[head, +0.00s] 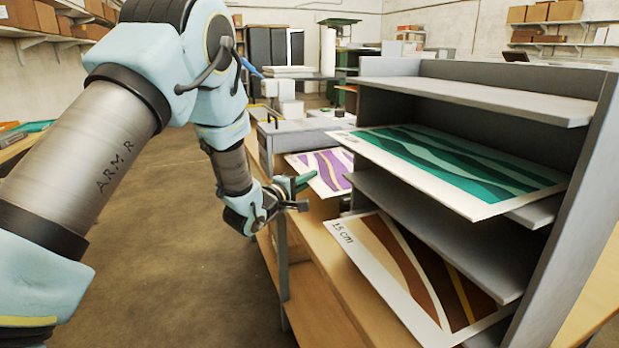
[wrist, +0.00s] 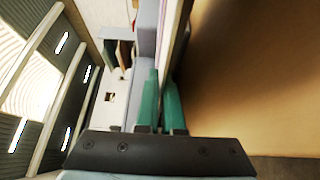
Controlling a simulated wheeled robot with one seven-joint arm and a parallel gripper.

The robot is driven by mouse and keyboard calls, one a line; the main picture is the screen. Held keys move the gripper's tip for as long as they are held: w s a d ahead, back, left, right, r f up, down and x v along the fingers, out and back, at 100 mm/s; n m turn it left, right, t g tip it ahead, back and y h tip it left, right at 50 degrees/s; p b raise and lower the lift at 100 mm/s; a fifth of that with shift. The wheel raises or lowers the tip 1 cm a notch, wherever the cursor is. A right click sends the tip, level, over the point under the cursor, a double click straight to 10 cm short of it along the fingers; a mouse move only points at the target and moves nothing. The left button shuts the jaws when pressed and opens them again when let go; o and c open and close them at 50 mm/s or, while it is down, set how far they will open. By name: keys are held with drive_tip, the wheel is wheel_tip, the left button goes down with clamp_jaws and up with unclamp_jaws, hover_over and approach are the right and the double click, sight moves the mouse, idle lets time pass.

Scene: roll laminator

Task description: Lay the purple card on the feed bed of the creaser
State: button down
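The purple card (head: 322,168), white with purple and gold wavy bands, shows in the head view beyond my gripper, left of the rack. My gripper (head: 298,185) is at the card's near edge, and its green fingers (wrist: 162,105) are close together in the wrist view. A thin, pale edge-on sheet (wrist: 174,40) runs out from between them, seemingly the card. The card looks roughly flat; whether it touches the surface below cannot be told. A low grey machine (head: 284,133), perhaps the creaser, stands just behind the card; its feed bed is not clearly visible.
A grey rack (head: 484,95) stands close on the right, holding a green card (head: 460,160) above a brown card (head: 415,270). A wooden bench (head: 318,262) runs beneath. The floor (head: 185,240) at left is open.

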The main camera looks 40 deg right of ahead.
drive_tip(key=c, duration=1.1)
unclamp_jaws()
drive_tip(key=shift+f, duration=0.1)
drive_tip(key=shift+a, duration=0.1)
drive_tip(key=a+b, duration=0.1)
drive_tip(key=a, duration=0.3)
drive_tip(key=s+a+b, duration=0.1)
drive_tip(key=a, duration=0.2)
drive_tip(key=s+a+b, duration=0.1)
drive_tip(key=a, duration=0.3)
drive_tip(key=shift+s+a, duration=0.2)
drive_tip(key=shift+a, duration=0.15)
drive_tip(key=shift+w, duration=0.1)
